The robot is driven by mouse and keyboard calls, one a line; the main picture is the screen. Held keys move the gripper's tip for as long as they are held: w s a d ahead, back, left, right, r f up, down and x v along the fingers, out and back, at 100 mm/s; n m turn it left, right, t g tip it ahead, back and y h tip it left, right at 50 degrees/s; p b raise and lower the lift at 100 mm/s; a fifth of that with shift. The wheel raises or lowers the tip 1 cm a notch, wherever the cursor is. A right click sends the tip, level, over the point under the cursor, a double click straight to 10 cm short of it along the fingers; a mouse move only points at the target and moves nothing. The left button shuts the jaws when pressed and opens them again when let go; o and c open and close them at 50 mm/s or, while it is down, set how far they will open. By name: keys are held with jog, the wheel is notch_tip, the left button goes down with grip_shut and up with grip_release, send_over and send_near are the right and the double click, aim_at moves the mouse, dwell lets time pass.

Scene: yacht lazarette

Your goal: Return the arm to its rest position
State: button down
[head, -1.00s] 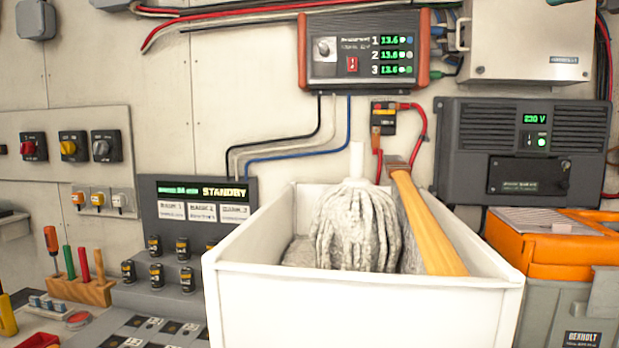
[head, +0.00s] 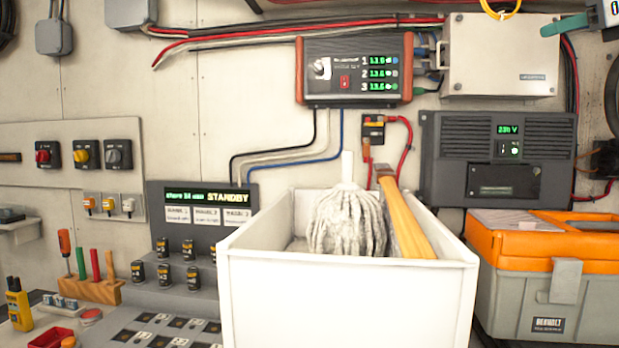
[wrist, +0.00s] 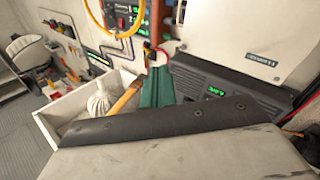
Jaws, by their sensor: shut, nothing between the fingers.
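My gripper (head: 563,25) shows at the top right edge of the head view, its teal fingers pointing left, high in front of the wall and right of the grey-white wall box. In the wrist view the teal fingers (wrist: 157,85) are together, shut and empty. Behind them is the white bin (wrist: 68,104). A grey panel with a dark, bolted edge fills the front of that view and hides the lower part of the fingers. Most of my arm is outside the head view.
The white open bin (head: 345,300) holds a grey mop head (head: 347,222) and a wooden handle (head: 405,222). An orange and grey toolbox (head: 548,270) stands to its right. A yellow loop (head: 500,10) hangs at the top. A control panel (head: 200,235) is at left.

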jog(key=s+a+f+n+g+h, duration=0.1)
jog(key=s+a+f+n+g, duration=0.2)
jog(key=f, duration=0.7)
jog(key=s+a+f+n+g+h, duration=0.1)
jog(key=a+f+n+g, duration=0.1)
jog(key=f+n, duration=0.5)
jog(key=s+a+f+n+g+h, duration=0.1)
jog(key=s+a+f+n+g, duration=0.15)
jog(key=f, duration=0.95)
jog(key=s+a+f+n+g+h, duration=0.1)
jog(key=s+a+f+n+g, duration=0.1)
jog(key=s+a+f+n, duration=0.2)
jog(key=s+a+f+n+g+h, duration=0.1)
jog(key=s+a+f+n, duration=0.3)
jog(key=s+f, duration=0.5)
jog(key=s+a+f+n+g+h, duration=0.2)
jog(key=s+f+n, duration=0.4)
jog(key=f, duration=0.3)
jog(key=shift+s+a+f+n+g, duration=0.15)
jog(key=shift+s+a+n+g, duration=0.2)
jog(key=shift+a+n+g, duration=0.45)
jog(key=shift+a, duration=0.2)
